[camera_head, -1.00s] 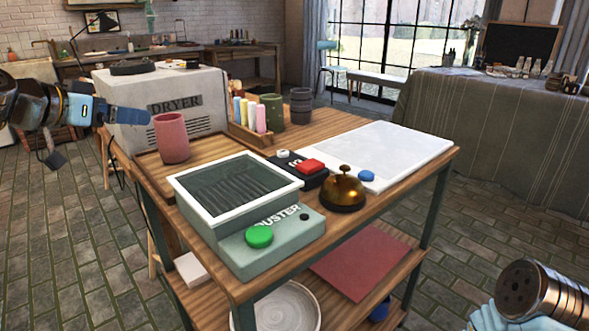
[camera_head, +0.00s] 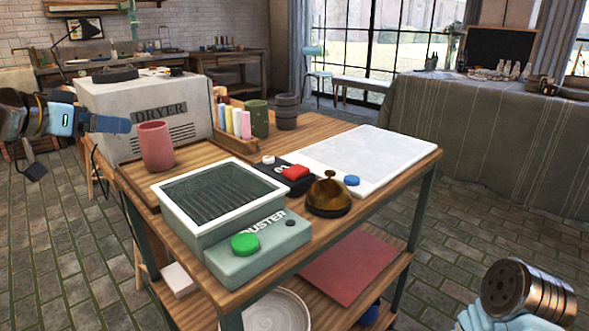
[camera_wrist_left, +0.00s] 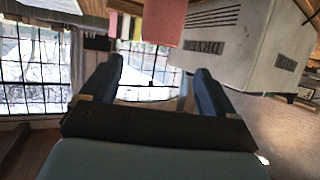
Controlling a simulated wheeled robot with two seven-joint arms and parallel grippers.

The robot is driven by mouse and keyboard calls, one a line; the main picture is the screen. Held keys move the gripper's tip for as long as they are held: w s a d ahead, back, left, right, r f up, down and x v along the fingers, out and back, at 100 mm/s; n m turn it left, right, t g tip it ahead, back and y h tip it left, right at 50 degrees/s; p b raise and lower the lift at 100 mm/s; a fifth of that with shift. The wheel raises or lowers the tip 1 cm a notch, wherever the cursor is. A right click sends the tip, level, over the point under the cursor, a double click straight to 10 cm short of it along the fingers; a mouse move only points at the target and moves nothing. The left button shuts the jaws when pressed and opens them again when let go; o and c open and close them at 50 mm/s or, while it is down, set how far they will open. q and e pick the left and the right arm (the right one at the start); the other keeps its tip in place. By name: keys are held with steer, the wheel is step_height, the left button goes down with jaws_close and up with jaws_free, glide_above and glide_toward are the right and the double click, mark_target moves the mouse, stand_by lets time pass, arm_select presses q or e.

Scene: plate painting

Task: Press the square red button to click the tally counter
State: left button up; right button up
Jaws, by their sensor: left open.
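The square red button (camera_head: 295,172) sits on a small black tally counter (camera_head: 300,184) on the wooden table, between the duster box and the white board. A small white knob (camera_head: 268,159) is beside the red button. My left gripper (camera_head: 122,125) is at the left edge of the head view, in front of the dryer and well left of the counter. In the left wrist view its two blue fingers (camera_wrist_left: 158,82) stand apart with nothing between them. My right gripper is not in view; only part of my right arm shows at the bottom right.
A brass bell (camera_head: 328,197) stands just right of the counter. The duster (camera_head: 262,247) with its green button (camera_head: 245,244) is in front. A pink cup (camera_head: 155,147), the dryer (camera_head: 150,105) and dark green cups (camera_head: 258,119) stand behind.

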arm_select(q)
jaws_close()
stand_by(0.3)
stand_by(1.1)
